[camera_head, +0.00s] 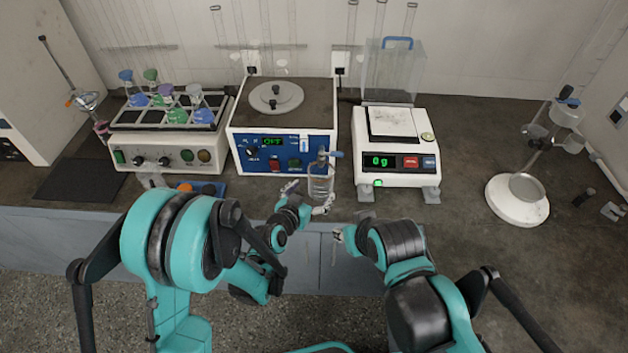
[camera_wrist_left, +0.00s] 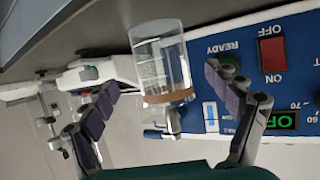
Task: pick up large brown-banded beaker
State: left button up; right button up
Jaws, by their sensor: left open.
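The large brown-banded beaker (camera_head: 320,184) is clear glass and stands near the bench's front edge, before the blue-fronted device. In the left wrist view, the beaker (camera_wrist_left: 162,62) appears sideways-on, with a brown band near one end. My left gripper (camera_head: 309,197) is open at the beaker. In the left wrist view, its fingers (camera_wrist_left: 158,80) lie to either side of the glass, with visible gaps; I see no grip on it. My right gripper (camera_head: 344,236) is low at the bench's front edge, apart from the beaker; its opening is unclear.
The blue-fronted device (camera_head: 262,154) stands close behind the beaker. A balance (camera_head: 396,178) reading 0 g stands to the right, and a flask rack device (camera_head: 165,150) to the left. A white round stand (camera_head: 517,207) is far right. Bench between balance and stand is clear.

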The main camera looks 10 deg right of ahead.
pick_arm(q)
jog(key=b+x, duration=0.2)
jog(key=x, duration=0.5)
jog(key=shift+w+f, duration=0.1)
jog(key=shift+w, duration=0.05)
jog(key=c, duration=1.7)
jog(key=shift+o, duration=0.2)
